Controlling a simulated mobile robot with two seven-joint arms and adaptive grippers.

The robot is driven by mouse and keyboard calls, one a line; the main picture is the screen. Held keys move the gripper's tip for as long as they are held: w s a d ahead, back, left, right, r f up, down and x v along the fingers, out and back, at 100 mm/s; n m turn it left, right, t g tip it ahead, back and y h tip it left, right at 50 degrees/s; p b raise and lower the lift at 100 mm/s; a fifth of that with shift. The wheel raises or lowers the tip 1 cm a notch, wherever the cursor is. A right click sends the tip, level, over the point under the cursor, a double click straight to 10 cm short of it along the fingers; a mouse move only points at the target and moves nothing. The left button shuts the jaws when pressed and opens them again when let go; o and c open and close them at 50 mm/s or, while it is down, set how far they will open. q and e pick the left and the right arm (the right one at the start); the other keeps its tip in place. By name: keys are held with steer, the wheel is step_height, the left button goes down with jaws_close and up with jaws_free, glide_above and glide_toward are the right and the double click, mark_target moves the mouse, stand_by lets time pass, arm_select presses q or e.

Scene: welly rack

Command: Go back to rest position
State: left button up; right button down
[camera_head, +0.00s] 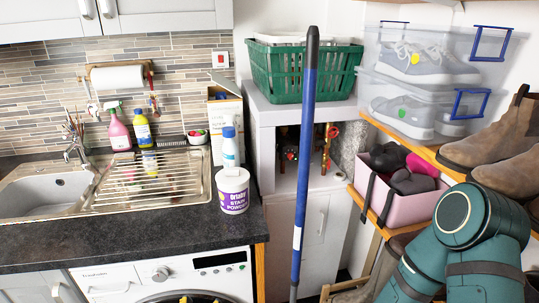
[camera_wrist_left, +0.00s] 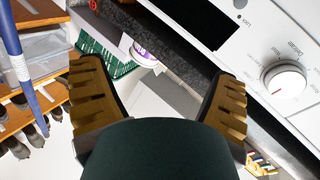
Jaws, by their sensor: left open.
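My left gripper (camera_wrist_left: 157,75) shows in the left wrist view, with its two ribbed brown-and-black fingers spread wide and nothing between them. Beyond the fingers are the worktop edge, a pale surface and the green basket (camera_wrist_left: 105,60). The washing machine (camera_wrist_left: 275,65) fills the right of that view, beside the right-hand finger. The left gripper does not show in the head view. A teal arm of mine is at the lower right of the head view, in front of the shelves; its gripper is out of frame.
A blue pole (camera_head: 304,150) stands upright in the middle. Wooden shelves at the right hold brown boots (camera_head: 492,130), a pink box (camera_head: 412,206) and clear shoe boxes (camera_head: 408,98). The worktop (camera_head: 150,235) carries a sink, bottles and a stain powder tub (camera_head: 233,190).

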arm_select(q)
steer(key=s+d+m+g+h, duration=0.45)
steer(key=d+m, duration=0.35)
steer(key=m, duration=0.2)
steer(key=s+d+m+g+h, duration=0.4)
steer(key=d+m+h, duration=0.2)
steer(key=d+m, duration=0.35)
steer(key=s+d+f+m+g+y, duration=0.15)
steer(key=s+f+m+g, duration=0.4)
steer(key=m, duration=0.85)
steer(key=s+a+f+m+g+y, duration=0.1)
steer(key=s+f+m+g+y, duration=0.1)
steer(key=s+m+g, duration=0.85)
steer(key=w+a+r+m+t+y, duration=0.1)
steer(key=w+a+m+t+y, duration=0.2)
steer(key=m, duration=1)
steer(key=w+a+r+m+t+y, duration=0.2)
steer(key=w+a+m+t+y, duration=0.2)
steer(key=m, duration=1)
steer(key=shift+w+a+r+y, duration=0.25)
steer(key=shift+w+a, duration=0.3)
steer(key=shift+w, duration=0.45)
